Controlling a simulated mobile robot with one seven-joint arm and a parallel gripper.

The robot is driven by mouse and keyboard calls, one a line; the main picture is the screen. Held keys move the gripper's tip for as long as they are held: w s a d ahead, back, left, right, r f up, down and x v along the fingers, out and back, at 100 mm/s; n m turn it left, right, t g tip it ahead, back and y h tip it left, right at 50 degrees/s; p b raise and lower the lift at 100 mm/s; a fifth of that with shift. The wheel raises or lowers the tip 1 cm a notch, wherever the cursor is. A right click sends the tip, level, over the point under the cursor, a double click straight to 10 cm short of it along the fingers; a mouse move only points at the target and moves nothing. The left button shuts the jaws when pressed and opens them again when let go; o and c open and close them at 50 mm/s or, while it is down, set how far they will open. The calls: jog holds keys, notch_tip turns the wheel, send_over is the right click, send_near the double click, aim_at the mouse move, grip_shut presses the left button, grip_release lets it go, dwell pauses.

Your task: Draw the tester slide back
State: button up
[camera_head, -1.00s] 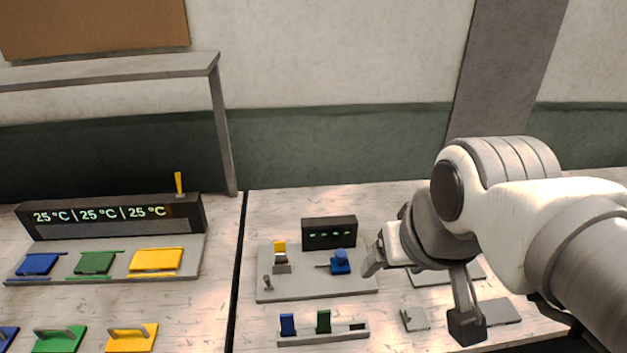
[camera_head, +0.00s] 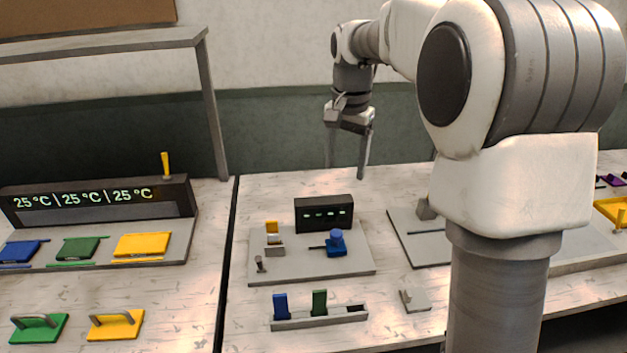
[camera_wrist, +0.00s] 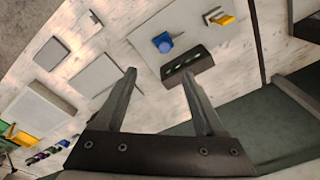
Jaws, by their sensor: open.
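The tester is a grey plate (camera_head: 300,270) with a dark display box (camera_head: 324,214) at its back. A blue slide block with a round knob (camera_head: 336,242) sits on its right half, with a thin dark rod at its left. A yellow piece (camera_head: 271,228) stands in a small grey holder on the left half. My gripper (camera_head: 347,172) is open and empty, pointing down, high behind the display box. In the wrist view the blue knob (camera_wrist: 162,42) and display box (camera_wrist: 187,66) lie beyond the open fingers (camera_wrist: 158,75), touching nothing.
A grey rack (camera_head: 320,319) with blue and green pieces lies in front of the tester. Left, across a dark gap, stands a 25 °C temperature unit (camera_head: 100,205) with coloured plates. Another grey plate (camera_head: 405,235) lies right, partly hidden by my arm.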

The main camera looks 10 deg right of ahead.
jog(key=m, duration=0.1)
send_near(336, 232)
jog(key=shift+g, duration=0.4)
jog(key=f, duration=0.3)
jog(key=f+b, duration=0.1)
jog(key=f, duration=0.4)
jog(key=shift+w+d+f+b, duration=0.1)
jog(key=shift+w+f+b, duration=0.25)
jog(key=shift+f+b, duration=0.05)
jog(key=shift+c, duration=0.4)
grip_shut()
